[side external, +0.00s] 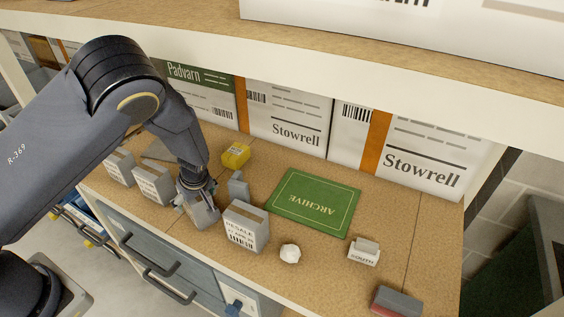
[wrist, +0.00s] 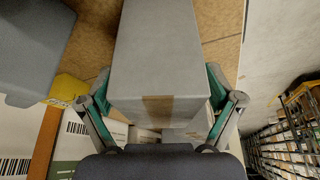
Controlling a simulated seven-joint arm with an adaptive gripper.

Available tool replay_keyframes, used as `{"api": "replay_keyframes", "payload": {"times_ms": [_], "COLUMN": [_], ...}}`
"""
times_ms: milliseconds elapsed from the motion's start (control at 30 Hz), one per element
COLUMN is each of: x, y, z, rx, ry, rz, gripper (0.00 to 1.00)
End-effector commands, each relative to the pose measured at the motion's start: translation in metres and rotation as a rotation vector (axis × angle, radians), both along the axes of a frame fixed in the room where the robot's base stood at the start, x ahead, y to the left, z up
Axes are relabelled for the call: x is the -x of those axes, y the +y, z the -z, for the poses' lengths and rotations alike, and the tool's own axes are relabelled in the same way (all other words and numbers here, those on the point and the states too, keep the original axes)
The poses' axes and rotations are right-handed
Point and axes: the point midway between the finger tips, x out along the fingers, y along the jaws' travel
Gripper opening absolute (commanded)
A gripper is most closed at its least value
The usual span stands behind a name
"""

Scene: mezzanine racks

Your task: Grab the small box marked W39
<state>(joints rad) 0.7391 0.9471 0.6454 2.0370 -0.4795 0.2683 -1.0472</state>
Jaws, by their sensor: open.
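My gripper (side external: 198,199) points down at the shelf's front part in the side external view. Its fingers are open, on either side of a small grey box (side external: 205,215). In the wrist view the same box (wrist: 160,50) lies between the two teal-padded fingers of my gripper (wrist: 158,88), with a strip of brown tape on it. I cannot read W39 on it; its marked face is hidden or too small. Other small grey boxes with labels stand nearby: two to the left (side external: 152,184) (side external: 120,167) and one marked RESALE (side external: 245,226) to the right.
A grey object (side external: 238,186) and a yellow box (side external: 235,155) stand behind my gripper. A green ARCHIVE folder (side external: 312,203), a white lump (side external: 290,253), a SOUTH holder (side external: 364,252) and a red-grey block (side external: 396,302) lie to the right. Large Stowrell cartons (side external: 288,118) line the back. An upper shelf (side external: 400,83) overhangs.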

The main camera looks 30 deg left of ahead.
Motion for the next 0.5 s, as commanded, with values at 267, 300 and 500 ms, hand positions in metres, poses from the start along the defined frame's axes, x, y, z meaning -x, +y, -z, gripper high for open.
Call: {"api": "replay_keyframes", "payload": {"times_ms": [267, 300, 500], "x": [0.007, 0.008, 0.015], "y": [-0.022, -0.025, -0.037], "z": [-0.051, -0.06, -0.094], "rx": [0.003, 0.003, 0.002], "ry": [-0.004, -0.005, -0.002], "rz": [0.007, 0.008, 0.004], "gripper": [0.91, 0.91, 0.91]}}
